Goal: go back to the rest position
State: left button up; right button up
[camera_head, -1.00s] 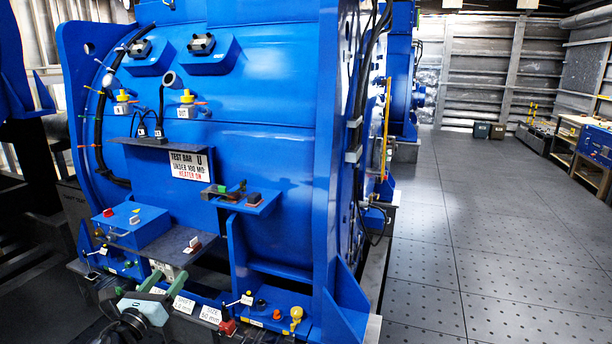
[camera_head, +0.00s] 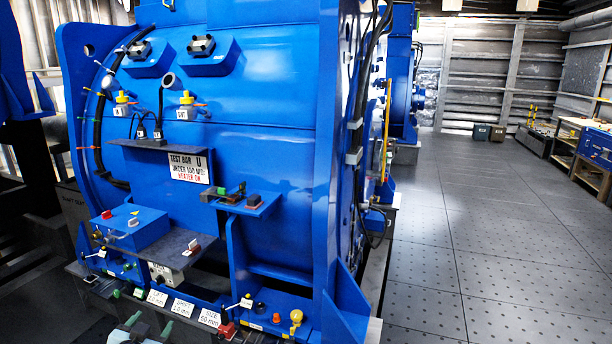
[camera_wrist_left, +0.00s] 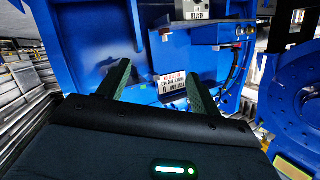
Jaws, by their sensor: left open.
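My left gripper (camera_head: 150,325) shows at the bottom edge of the head view, in front of the blue motor housing (camera_head: 265,95). Its green fingers stand apart with nothing between them. In the left wrist view, the left gripper (camera_wrist_left: 160,85) is open and empty, with the blue housing and the test bar sign (camera_wrist_left: 173,88) beyond it. In the head view the same sign (camera_head: 190,167) is on the housing's front. Most of my left arm is below the picture. My right gripper is not in view.
A blue shelf with a dark tool (camera_head: 240,199) juts from the housing. A blue box (camera_head: 132,228) and a lower ledge with labels (camera_head: 182,307) and knobs (camera_head: 296,316) lie close to the gripper. Open dark floor (camera_head: 480,240) lies to the right, with workbenches (camera_head: 592,150) beyond.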

pick_arm(q)
jog(key=s+d+f+g+h, duration=0.1)
jog(key=s+d+f, duration=0.2)
jog(key=s+f, duration=0.2)
jog(key=s+d+f+g, duration=0.1)
jog(key=s+d+f, duration=0.2)
jog(key=s+f, duration=0.25)
jog(key=s+d+f+g, duration=0.1)
jog(key=s+d+f, duration=0.1)
jog(key=s, duration=0.9)
jog(key=s+d+f+g+h, duration=0.1)
jog(key=s+d+f, duration=0.2)
jog(key=s, duration=0.8)
jog(key=s+d+f+n+g+h, duration=0.1)
jog(key=s+d+f+g, duration=0.1)
jog(key=s+d, duration=0.4)
jog(key=s, duration=0.5)
jog(key=shift+s+d+f, duration=0.2)
jog(key=shift+f, duration=0.2)
jog(key=shift+c, duration=0.4)
